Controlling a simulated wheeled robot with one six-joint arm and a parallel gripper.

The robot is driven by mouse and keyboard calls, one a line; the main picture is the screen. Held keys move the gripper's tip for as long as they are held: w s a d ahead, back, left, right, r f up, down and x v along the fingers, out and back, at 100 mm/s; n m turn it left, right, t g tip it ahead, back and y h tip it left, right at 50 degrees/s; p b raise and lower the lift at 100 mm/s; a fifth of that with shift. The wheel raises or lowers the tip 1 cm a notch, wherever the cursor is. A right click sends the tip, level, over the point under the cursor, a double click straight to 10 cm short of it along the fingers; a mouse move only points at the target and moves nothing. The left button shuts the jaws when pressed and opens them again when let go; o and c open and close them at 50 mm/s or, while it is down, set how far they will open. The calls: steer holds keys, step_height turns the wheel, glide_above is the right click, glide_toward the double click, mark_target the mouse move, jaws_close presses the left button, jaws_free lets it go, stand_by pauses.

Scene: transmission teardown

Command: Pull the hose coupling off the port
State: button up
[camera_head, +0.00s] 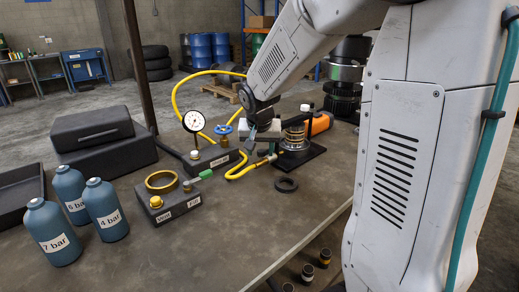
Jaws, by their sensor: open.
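A yellow hose (176,94) loops over the back of the bench. A short yellow run (240,172) ends at a small brass-coloured fitting (267,160) beside a dark base plate (305,156); this looks like the hose coupling, but the port is too small to make out. A green fitting (206,174) lies at the left, near a labelled block. My gripper (253,138) is open, pointing down just above and left of the brass fitting. It appears apart from the fitting, though its fingertips are small and partly hidden.
A pressure gauge (193,121) and a blue handwheel (222,129) stand close left of my gripper. A black ring (286,184) lies nearby.

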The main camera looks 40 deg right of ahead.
steer(key=v, duration=0.7)
steer(key=shift+r, duration=0.35)
steer(key=shift+s+a, duration=0.1)
steer(key=shift+s, duration=0.05)
steer(key=s+a+n+g+y, duration=0.1)
steer(key=s+a+n, duration=0.3)
steer(key=s, duration=0.9)
steer(key=s+a+n+g+y, duration=0.1)
steer(key=s+a+n, duration=0.2)
steer(key=s+a, duration=0.5)
steer(key=s, duration=0.5)
steer(key=shift+s+a+f+n+y, duration=0.25)
steer(key=shift+a+f+n+y, duration=0.15)
